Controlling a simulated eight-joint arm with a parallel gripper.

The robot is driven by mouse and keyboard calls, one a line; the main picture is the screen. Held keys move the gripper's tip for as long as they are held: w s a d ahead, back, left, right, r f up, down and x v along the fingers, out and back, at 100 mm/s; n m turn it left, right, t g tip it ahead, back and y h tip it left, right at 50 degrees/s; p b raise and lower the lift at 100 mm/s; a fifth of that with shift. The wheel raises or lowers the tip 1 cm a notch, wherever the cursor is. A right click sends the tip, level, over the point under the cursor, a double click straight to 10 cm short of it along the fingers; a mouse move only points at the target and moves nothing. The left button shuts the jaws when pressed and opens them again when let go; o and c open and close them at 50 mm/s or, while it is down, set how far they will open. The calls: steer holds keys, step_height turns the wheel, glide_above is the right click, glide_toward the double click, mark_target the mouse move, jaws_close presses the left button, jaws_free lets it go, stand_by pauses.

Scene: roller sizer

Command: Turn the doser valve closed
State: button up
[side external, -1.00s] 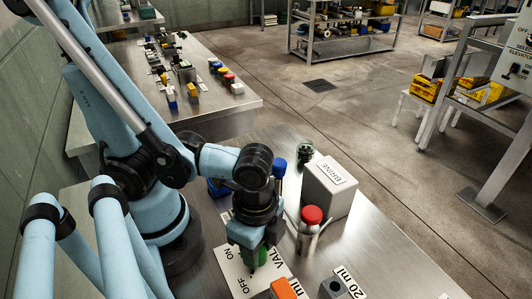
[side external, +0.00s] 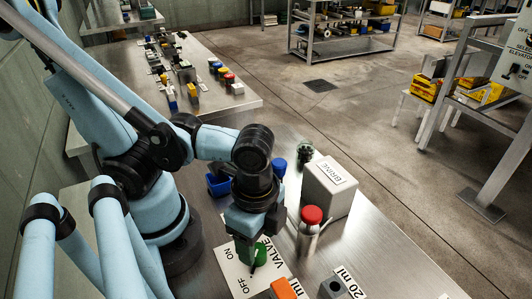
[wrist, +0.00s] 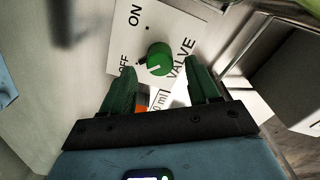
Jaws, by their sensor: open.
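The green valve knob (wrist: 158,60) sits on a white plate (wrist: 170,22) marked ON, OFF and VALVE. A pale line marks the knob's face in the wrist view; I cannot tell surely which label it points to. My gripper (wrist: 160,70) is open, with its two green fingers spread to the left and right of the knob, apart from it, and nothing between them. In the side view my gripper (side external: 247,250) points down above the plate, and its fingers partly hide the knob (side external: 262,252).
A red-capped bottle (side external: 309,228) and a grey BRINE box (side external: 331,188) stand right of the gripper. A blue bin (side external: 219,186) is behind.

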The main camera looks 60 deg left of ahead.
mark_target(258, 249)
step_height(258, 249, up, 9)
stand_by(0.8)
